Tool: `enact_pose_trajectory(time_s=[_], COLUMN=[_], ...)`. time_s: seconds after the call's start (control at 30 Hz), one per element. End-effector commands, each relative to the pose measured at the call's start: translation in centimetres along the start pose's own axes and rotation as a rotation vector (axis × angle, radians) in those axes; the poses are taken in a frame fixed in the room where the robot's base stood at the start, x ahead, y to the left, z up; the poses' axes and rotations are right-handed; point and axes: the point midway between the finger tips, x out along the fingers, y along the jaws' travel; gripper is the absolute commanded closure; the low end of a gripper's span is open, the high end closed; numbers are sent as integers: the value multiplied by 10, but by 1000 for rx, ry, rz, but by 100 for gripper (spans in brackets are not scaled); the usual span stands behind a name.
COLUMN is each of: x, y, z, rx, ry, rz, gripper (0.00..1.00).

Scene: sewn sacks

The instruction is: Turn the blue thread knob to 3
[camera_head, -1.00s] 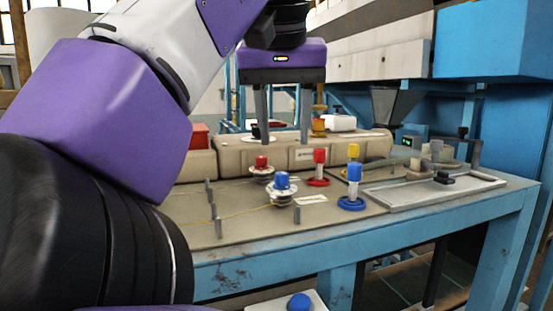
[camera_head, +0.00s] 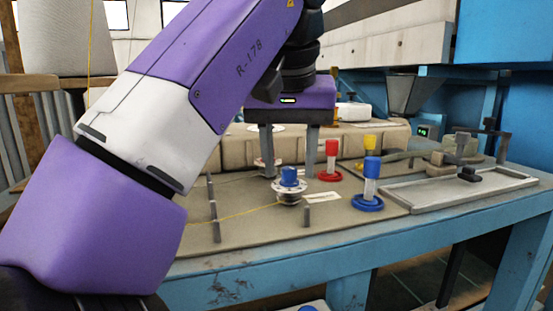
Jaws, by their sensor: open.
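The blue thread knob (camera_head: 289,178) stands on a pale round dial on the table's plate, with a yellow thread running from it to the left. The number it points to is too small to read. My gripper (camera_head: 289,174) is open, its two grey fingers pointing down. In the picture the fingers lie to the left and right of the blue knob, a little behind it. I cannot tell exactly how far they are from it. The red knob is mostly hidden behind the left finger; only part of its dial (camera_head: 262,162) shows.
A red-topped post (camera_head: 332,150) and a blue-topped post (camera_head: 371,168) stand to the right, with a yellow-topped one behind. Thin grey pegs (camera_head: 307,215) stand near the knob. A shallow tray (camera_head: 430,195) is at right. A beige sewn sack (camera_head: 380,138) lies behind.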

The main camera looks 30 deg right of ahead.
Motion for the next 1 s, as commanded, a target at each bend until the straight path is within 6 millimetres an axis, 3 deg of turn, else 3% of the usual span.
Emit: enact_pose_trajectory(time_s=[0.03, 0.2, 0.27, 0.67, 1.0], x=[0, 0, 0, 0, 0], y=[0, 0, 0, 0, -3], z=[0, 0, 0, 0, -1], rx=[0, 0, 0, 44, 260], ry=[0, 0, 0, 0, 1], rz=[0, 0, 0, 21, 110], gripper=[58, 92, 100, 100, 100])
